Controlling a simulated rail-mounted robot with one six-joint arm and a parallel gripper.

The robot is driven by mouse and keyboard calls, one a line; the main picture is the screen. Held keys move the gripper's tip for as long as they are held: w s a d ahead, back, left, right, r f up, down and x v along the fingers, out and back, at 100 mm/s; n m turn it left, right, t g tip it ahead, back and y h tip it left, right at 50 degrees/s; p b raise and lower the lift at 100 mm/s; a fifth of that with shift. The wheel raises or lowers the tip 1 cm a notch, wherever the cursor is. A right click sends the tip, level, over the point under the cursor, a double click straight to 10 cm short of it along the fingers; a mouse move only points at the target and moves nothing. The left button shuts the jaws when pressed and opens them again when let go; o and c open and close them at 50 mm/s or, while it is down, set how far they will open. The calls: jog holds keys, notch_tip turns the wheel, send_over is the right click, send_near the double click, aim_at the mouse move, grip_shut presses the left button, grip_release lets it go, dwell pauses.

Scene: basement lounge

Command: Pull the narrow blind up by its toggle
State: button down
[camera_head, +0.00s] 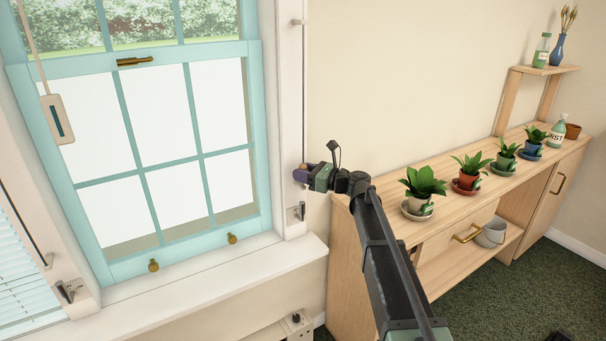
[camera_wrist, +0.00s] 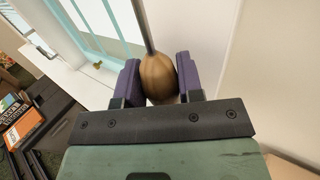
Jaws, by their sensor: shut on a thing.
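My gripper (camera_head: 304,175) is at the right side of the window frame, with its purple fingers shut on a brown wooden toggle. In the wrist view my gripper (camera_wrist: 157,82) has one finger on each side of the rounded toggle (camera_wrist: 158,76). A dark cord (camera_wrist: 146,25) runs up from the toggle's top. In the head view a thin cord (camera_head: 304,95) runs down the right frame towards my gripper; the toggle is hard to make out there. A slatted blind (camera_head: 22,285) shows at the lower left; whether it is the narrow one I cannot tell.
The teal sash window (camera_head: 150,65) stands left of my gripper, above a white sill (camera_head: 200,278). A metal cleat (camera_head: 297,213) is just below my gripper. A wooden cabinet (camera_head: 350,255) with several potted plants is to the right. A pale tag (camera_head: 57,120) hangs before the window.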

jog(key=shift+s+f, duration=0.15)
jog(key=shift+f, duration=0.05)
jog(key=c, duration=0.7)
grip_release()
jog(key=shift+c, duration=0.2)
jog(key=v, duration=1)
jog(key=shift+d, duration=0.35)
